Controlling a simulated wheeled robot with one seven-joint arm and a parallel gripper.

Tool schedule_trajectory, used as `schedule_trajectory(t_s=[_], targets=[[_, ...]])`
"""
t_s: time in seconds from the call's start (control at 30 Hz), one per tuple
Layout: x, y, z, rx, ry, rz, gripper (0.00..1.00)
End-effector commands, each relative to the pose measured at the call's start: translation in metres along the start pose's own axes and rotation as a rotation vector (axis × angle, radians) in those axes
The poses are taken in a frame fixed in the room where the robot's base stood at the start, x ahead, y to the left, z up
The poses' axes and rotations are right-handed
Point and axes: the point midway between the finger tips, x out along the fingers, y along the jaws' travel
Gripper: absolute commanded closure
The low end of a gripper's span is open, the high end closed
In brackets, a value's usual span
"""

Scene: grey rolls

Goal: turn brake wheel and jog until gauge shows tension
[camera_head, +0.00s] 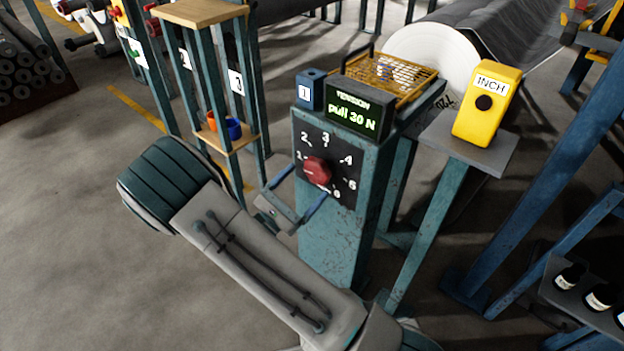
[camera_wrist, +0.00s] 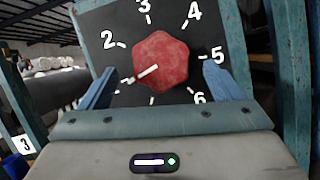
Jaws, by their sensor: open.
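The brake wheel is a red lobed knob (camera_head: 317,170) on a black dial numbered 1 to 6, on a worn teal post. In the wrist view the knob (camera_wrist: 161,62) has a white mark pointing lower left, roughly toward the 1 side. My gripper (camera_head: 310,181) is open in front of the dial, its blue fingers on either side of the knob, with visible gaps in the wrist view (camera_wrist: 160,72). The gauge (camera_head: 360,108) reads "TENSION" and "pull 30 N" in green. The yellow jog box (camera_head: 486,105), marked INCH with a black button, stands on a grey shelf at right.
A blue box marked 1 (camera_head: 311,90) and a yellow wire guard (camera_head: 390,75) sit atop the post. A large white-ended roll (camera_head: 432,55) lies behind. A teal rack with wooden shelves (camera_head: 201,12) stands left. Dark bottles (camera_head: 600,297) are at lower right.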

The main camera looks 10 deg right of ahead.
Motion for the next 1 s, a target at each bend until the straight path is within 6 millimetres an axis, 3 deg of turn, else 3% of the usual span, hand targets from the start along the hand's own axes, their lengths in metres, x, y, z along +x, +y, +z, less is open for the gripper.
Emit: schedule_trajectory(t_s=[0.23, 0.57, 0.6, 0.77, 1.0], targets=[[0.029, -0.001, -0.001, -0.001, 0.000, -0.001, 0.14], [0.034, 0.000, 0.000, -0.002, 0.000, 0.000, 0.14], [0.034, 0.000, 0.000, -0.002, 0.000, 0.000, 0.16], [0.034, 0.000, 0.000, -0.002, 0.000, -0.001, 0.58], [0.034, 0.000, 0.000, 0.008, 0.001, -0.004, 0.58]])
